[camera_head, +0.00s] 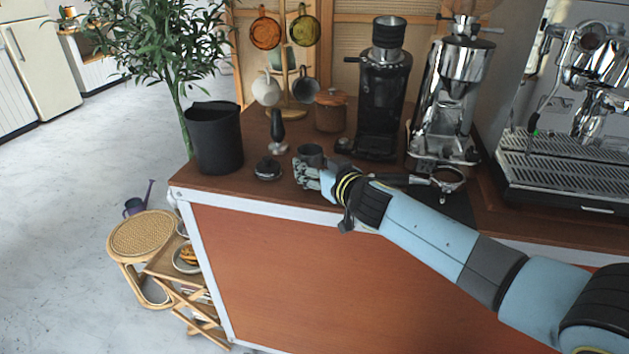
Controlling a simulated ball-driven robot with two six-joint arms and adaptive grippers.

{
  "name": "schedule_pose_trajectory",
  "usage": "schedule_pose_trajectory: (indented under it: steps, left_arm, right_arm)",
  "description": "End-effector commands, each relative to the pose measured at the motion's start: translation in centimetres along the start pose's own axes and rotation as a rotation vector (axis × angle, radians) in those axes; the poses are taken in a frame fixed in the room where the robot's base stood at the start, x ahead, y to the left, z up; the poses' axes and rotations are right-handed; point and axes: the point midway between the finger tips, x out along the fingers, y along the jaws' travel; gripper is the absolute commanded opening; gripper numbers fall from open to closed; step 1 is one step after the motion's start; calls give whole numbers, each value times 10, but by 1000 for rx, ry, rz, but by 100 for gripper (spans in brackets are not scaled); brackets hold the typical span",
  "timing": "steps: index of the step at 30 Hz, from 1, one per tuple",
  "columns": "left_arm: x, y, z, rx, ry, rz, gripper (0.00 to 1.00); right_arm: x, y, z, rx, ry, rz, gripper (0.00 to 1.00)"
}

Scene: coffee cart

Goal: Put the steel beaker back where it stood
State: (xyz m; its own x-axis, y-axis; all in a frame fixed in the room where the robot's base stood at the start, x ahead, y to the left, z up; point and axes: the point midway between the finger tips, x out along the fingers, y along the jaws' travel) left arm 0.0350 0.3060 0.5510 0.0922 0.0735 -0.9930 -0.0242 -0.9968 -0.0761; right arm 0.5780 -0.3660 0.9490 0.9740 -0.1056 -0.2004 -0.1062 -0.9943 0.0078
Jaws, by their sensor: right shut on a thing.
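The steel beaker (311,154) is a small dark grey metal cup near the front left of the wooden counter, just beyond my right gripper. My right gripper (306,172) is shut on the beaker from its near side, and its fingers hide the lower part. The beaker looks upright. I cannot tell whether its base touches the counter. My right arm reaches in from the lower right over the counter's front edge. My left gripper is not in view.
A black bin (214,138) stands at the counter's left end. A dark round tool (267,169) and a tamper (278,133) are left of the beaker. Grinders (381,100), a portafilter (447,177) and an espresso machine (560,150) stand right. A mug tree (284,70) and wooden-lidded jar (330,112) are behind.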

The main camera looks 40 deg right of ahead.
Motion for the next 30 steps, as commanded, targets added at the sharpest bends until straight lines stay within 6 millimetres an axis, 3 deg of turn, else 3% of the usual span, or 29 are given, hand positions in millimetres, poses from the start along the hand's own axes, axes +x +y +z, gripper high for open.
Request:
schedule_pose_trajectory:
  steps: [1,3,17,18,22,30]
  left_arm:
    - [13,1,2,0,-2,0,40]
    - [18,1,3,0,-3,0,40]
    - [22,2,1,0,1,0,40]
    - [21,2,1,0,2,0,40]
    - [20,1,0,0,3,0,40]
    - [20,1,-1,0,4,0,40]
  right_arm:
    - [3,0,14,1,0,0,17]
    - [4,0,19,0,0,0,17]
    - [4,0,22,2,1,0,17]
    - [4,0,21,1,0,0,56]
    - [4,0,21,1,1,0,73]
    - [4,0,20,1,1,0,74]
